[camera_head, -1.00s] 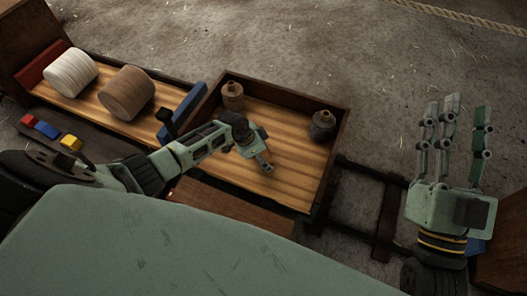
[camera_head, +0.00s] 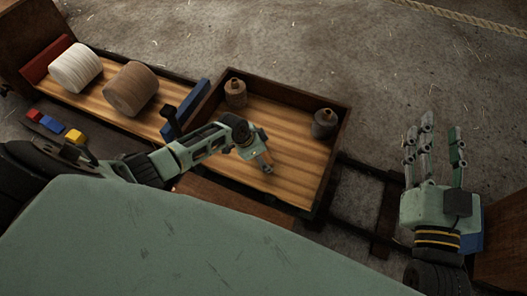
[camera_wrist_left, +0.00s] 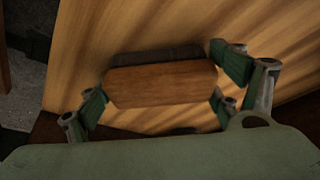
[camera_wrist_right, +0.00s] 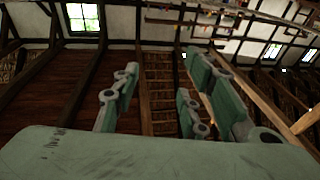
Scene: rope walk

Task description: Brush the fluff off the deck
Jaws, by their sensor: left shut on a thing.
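The deck (camera_head: 290,155) is the striped wooden floor inside a low dark rim. My left gripper (camera_head: 258,150) is over its near middle. It is shut on a brush, a brown wooden block (camera_wrist_left: 160,84) with a dark bristle strip (camera_wrist_left: 155,57) along its far side in the left wrist view. Whether the bristles touch the deck I cannot tell. I cannot make out any fluff on the deck. My right gripper (camera_head: 433,135) is off to the right, fingers up, apart and empty.
Two small brown and grey weights (camera_head: 236,93) (camera_head: 324,123) stand at the deck's far corners. Beyond are a white spool (camera_head: 76,68) and a brown spool (camera_head: 131,89). Rails (camera_head: 385,222) lie on the right.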

